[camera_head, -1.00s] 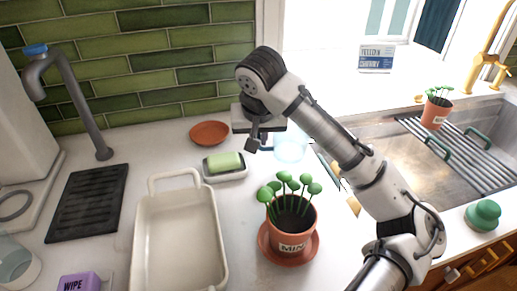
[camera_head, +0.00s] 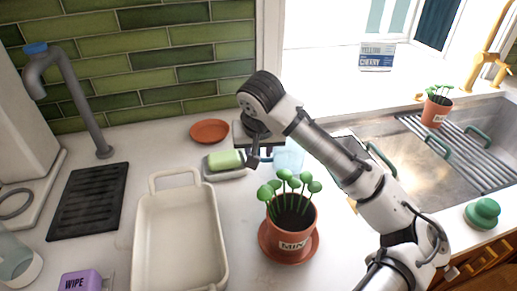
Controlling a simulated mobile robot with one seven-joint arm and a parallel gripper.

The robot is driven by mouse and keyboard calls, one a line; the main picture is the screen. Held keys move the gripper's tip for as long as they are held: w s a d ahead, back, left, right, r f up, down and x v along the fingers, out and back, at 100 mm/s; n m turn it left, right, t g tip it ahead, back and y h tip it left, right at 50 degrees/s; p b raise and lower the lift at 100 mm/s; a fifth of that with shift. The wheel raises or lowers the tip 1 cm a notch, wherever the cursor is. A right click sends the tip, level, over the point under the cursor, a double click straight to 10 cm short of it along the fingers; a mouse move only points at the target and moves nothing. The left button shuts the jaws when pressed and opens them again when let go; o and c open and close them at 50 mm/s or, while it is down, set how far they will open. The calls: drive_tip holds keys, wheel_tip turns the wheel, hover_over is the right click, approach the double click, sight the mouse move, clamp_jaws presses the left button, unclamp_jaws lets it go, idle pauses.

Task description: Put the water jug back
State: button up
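A pale blue see-through vessel (camera_head: 289,157), which may be the water jug, shows behind the mint pot. My arm and the mint leaves partly cover it, so its shape and handle are unclear. My gripper (camera_head: 261,156) points down just left of it, close to the soap dish. I cannot tell whether the fingers touch or hold the vessel, or how far apart they are. Another clear vessel (camera_head: 14,262) with a pale base is cut off at the lower left edge.
A potted mint (camera_head: 293,222) stands close in front of my gripper. Green soap (camera_head: 226,160), a terracotta saucer (camera_head: 210,131) and a cream tray (camera_head: 180,235) are nearby. A grey tap (camera_head: 88,118) rises beside a black drip mat (camera_head: 88,202). The sink (camera_head: 400,160) is right.

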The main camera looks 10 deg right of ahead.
drive_tip(key=b+v, duration=0.1)
drive_tip(key=v, duration=1.1)
drive_tip(key=shift+r, duration=0.1)
